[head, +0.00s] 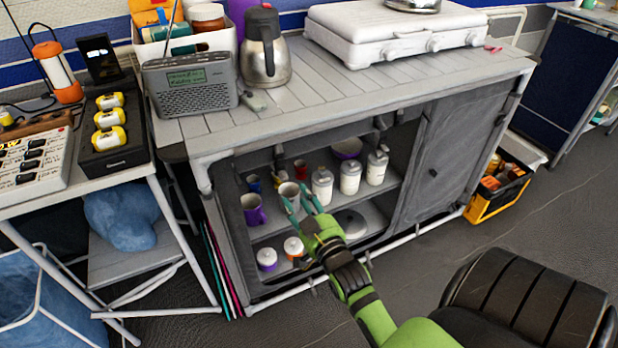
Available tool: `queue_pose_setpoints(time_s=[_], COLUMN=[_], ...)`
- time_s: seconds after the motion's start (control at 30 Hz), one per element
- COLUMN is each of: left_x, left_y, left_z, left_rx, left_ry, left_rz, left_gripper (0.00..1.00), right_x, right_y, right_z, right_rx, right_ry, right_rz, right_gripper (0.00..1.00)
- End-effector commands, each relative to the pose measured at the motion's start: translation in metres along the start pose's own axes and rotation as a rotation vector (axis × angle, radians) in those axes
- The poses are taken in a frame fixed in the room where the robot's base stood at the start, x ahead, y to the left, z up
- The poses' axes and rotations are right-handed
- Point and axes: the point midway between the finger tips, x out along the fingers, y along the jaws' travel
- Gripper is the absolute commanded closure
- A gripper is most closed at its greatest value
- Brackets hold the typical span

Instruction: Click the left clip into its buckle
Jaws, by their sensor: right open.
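The cabinet's left compartment (236,213) is open, and its dark fabric front is gathered along the top edge. A dark strap (278,158), which looks like the left clip, hangs at the top left of the opening. Another dark strap (379,124) hangs further right. Clip and buckle details are too small to tell apart. My right gripper (295,194) has its teal fingers spread. My left gripper is not in view.
White canisters (349,177), a purple mug (253,210) and small jars (267,258) stand on the shelves. The countertop (330,95) holds a radio (191,84), a kettle (263,50) and a white stove (395,35). A yellow crate (488,202) sits on the floor at the right.

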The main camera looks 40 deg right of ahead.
Motion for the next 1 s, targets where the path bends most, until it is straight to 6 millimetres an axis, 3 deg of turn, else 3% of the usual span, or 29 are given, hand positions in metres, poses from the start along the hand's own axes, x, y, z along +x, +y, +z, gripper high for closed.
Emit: queue_pose_setpoints(time_s=[0.1,0.3,1.0], left_x=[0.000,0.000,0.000], left_y=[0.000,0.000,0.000], left_z=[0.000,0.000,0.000], left_rx=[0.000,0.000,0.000], left_ry=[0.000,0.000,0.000], left_rz=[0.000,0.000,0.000], left_gripper=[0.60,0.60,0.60], right_x=[-0.024,-0.046,-0.049], right_y=[0.000,0.001,-0.002], right_z=[0.001,0.000,0.006], right_rx=[0.000,0.000,0.000], right_ry=[-0.003,-0.001,-0.015], right_rz=[0.001,0.001,-0.004], right_gripper=[0.57,0.57,0.57])
